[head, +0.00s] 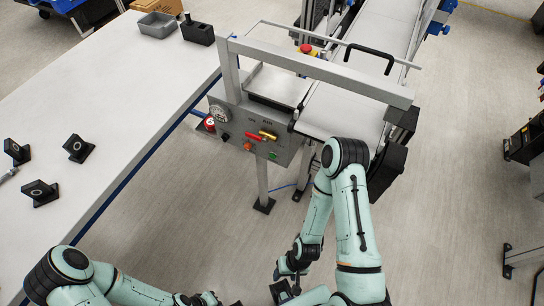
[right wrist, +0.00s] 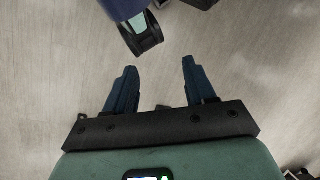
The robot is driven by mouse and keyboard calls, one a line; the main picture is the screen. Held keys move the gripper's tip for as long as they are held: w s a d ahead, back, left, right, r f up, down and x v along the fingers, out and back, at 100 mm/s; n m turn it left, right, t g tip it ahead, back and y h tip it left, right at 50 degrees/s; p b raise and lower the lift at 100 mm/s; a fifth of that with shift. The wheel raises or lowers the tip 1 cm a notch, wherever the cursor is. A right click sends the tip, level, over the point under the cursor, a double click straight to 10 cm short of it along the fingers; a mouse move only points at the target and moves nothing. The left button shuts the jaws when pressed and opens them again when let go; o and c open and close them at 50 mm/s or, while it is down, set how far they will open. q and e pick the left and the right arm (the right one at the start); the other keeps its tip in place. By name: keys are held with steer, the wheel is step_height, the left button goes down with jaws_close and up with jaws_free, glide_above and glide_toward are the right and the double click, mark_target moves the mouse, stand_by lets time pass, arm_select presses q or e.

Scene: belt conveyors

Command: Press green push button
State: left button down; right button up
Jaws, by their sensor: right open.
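The green push button (head: 273,155) is a small green spot low on the right of the grey control panel (head: 287,148), which sits on the near side of the conveyor frame. My right gripper (head: 287,288) is low at the bottom of the head view, well apart from the panel. In the right wrist view its two blue fingers (right wrist: 160,85) are spread with nothing between them but floor behind. My left arm comes in at the bottom left; its dark end (head: 205,299) is at the bottom edge, and its jaws cannot be made out.
An orange button (head: 247,146), red and yellow handles (head: 262,136) and a gauge (head: 219,113) are also on the panel. A red emergency stop (head: 305,49) is farther back. A white table (head: 95,100) with black fixtures is at left. Floor before the panel is clear.

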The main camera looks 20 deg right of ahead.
jaws_close()
stand_by(1.6)
